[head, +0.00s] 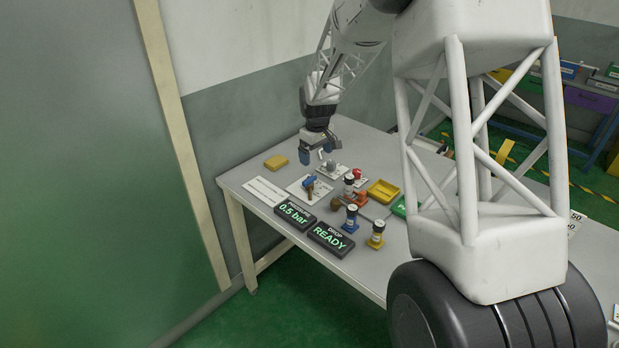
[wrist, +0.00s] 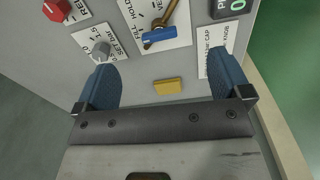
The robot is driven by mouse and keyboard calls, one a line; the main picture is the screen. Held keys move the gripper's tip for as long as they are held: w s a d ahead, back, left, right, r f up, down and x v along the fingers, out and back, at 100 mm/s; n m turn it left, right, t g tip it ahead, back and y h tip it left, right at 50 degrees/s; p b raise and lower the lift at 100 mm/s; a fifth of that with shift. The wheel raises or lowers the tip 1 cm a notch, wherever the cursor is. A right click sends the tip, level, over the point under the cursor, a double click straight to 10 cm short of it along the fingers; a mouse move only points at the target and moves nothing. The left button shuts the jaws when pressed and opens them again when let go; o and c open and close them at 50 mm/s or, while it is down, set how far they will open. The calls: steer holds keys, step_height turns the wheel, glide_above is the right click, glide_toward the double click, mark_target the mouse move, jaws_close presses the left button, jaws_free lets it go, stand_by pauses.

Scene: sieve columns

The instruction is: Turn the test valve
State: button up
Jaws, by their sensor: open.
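The test valve (head: 310,183) has a blue-tipped lever on a white plate on the table. In the wrist view the blue handle (wrist: 163,38) shows near the top, on a brass-coloured arm, beside the words FILL and HOLD. My gripper (head: 319,153) is open and empty above the back of the table, behind the valve. In the wrist view its two blue fingers are spread wide, and nothing is between them at their height. The handle lies beyond the fingertips, apart from them. The pressure display (head: 294,212) reads 0.5 bar.
A grey knob (wrist: 101,48) and a red knob (wrist: 57,9) are close to the valve. A yellow block (wrist: 167,86) lies on the table below the gripper.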

glide_above(309, 178)
steer(key=shift+n, duration=0.4)
step_height(309, 178, down, 5)
steer(key=shift+s+f, duration=0.1)
steer(key=shift+f, duration=3.8)
steer(key=c, duration=0.9)
